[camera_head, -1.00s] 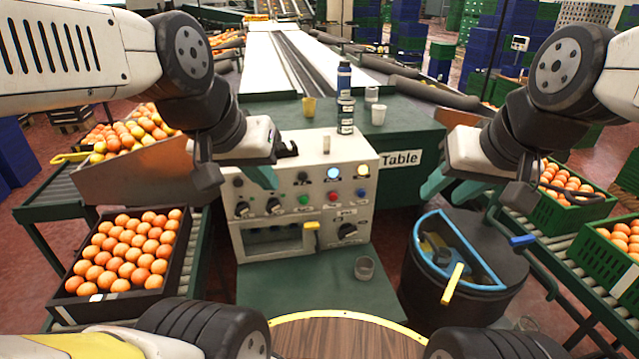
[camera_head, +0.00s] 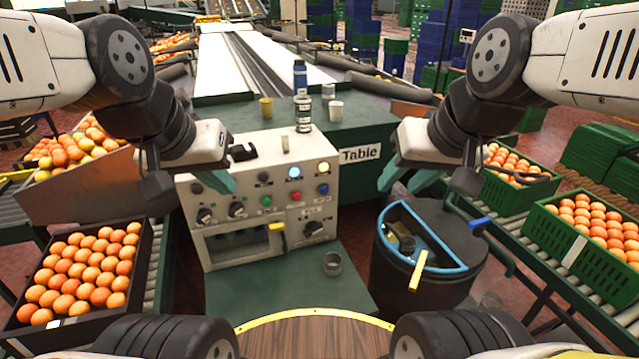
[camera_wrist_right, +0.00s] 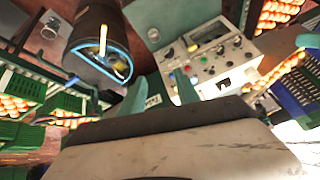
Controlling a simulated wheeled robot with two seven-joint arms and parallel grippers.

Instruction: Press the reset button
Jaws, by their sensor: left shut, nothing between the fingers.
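The control box (camera_head: 242,217) is a pale box with knobs and coloured buttons on its sloped front. A green button (camera_head: 266,201), a red button (camera_head: 297,197) and a blue button (camera_head: 323,190) form a row below two lit lamps. The labels are too small to read, so I cannot tell which is the reset button. My left gripper (camera_head: 222,181) is shut and empty, in front of the box's upper left part. My right gripper (camera_head: 406,179) is open and empty, right of the box. The box also shows in the right wrist view (camera_wrist_right: 212,66).
A dark bin (camera_head: 400,285) with a blue-rimmed opening stands right of the box. Crates of oranges (camera_head: 140,285) (camera_head: 560,235) flank both sides. Bottles and cups stand behind the box on the green table (camera_head: 365,125). A small cup (camera_head: 332,264) stands in front.

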